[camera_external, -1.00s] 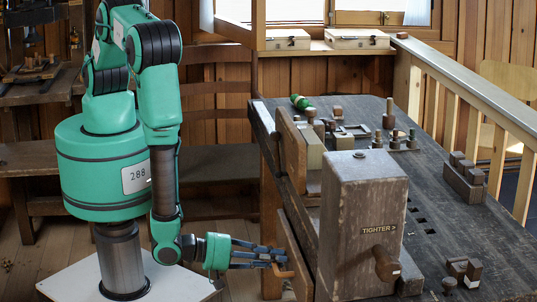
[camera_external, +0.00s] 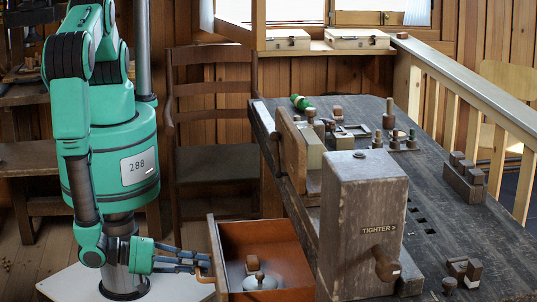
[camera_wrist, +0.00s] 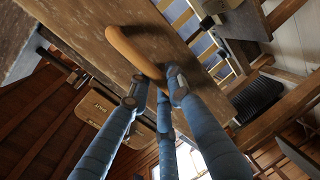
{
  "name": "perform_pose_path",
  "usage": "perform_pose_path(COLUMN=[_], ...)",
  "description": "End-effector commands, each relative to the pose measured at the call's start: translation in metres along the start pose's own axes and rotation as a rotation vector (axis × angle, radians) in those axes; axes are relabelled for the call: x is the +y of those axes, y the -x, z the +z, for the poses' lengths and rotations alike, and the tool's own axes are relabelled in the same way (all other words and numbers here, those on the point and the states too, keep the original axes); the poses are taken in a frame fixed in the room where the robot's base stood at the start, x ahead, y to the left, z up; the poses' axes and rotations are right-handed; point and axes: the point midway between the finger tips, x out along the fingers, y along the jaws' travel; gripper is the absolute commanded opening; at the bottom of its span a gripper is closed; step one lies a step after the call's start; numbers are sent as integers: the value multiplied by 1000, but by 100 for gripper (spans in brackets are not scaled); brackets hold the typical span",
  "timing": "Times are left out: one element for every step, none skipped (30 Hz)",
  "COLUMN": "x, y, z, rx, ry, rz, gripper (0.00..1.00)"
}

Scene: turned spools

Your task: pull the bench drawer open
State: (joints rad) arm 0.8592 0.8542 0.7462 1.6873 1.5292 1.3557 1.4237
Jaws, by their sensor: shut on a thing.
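The bench drawer (camera_external: 268,240) stands pulled well out of the bench's left side, with its orange-brown inside showing. Its pale front panel (camera_external: 217,258) faces my arm. My gripper (camera_external: 203,265) is shut on the curved wooden drawer handle (camera_external: 205,274) at that front. In the wrist view my blue-wrapped fingers (camera_wrist: 160,88) close around the handle (camera_wrist: 134,52), which crosses the drawer front (camera_wrist: 85,25). Inside the drawer lies a pale rounded object with a dark knob (camera_external: 259,280), and a small brown piece (camera_external: 252,264) is behind it.
The dark workbench (camera_external: 455,225) carries a large wooden block marked "TIGHTER" (camera_external: 360,215) beside the drawer, plus several small turned pieces. A wooden chair (camera_external: 212,160) stands behind the drawer. Floor shows between my base and the bench.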

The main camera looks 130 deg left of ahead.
Motion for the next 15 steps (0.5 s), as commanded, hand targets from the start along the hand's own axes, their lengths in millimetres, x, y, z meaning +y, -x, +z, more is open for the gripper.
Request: perform_pose_path(x=[-4, -5, -6, -6, -7, -8, -8, -8, -9, -9, -9, -10, -10, -10, -10], y=[8, 11, 16, 18, 21, 24, 26, 27, 29, 30, 30, 31, 31, 31, 31], z=[-2, -2, -2, -2, -2, -2, -2, -2, -2, -2, -2, -2, -3, -3, -3], rx=[-1, 0, 0, 0, 1, 2, 2, 2, 2, 2, 2, 3, 3, 3, 3], ry=[-5, -4, -4, -4, -4, -4, -4, -3, -3, -3, -3, -3, -3, -3, -3], rz=[-4, -4, -4, -4, -4, -4, -4, -4, -4, -4, -4, -4, -4, -4, -4], gripper=[0, 0, 0, 0, 0, 0, 0, 0, 0, 0, 0, 0, 0, 0, 0])
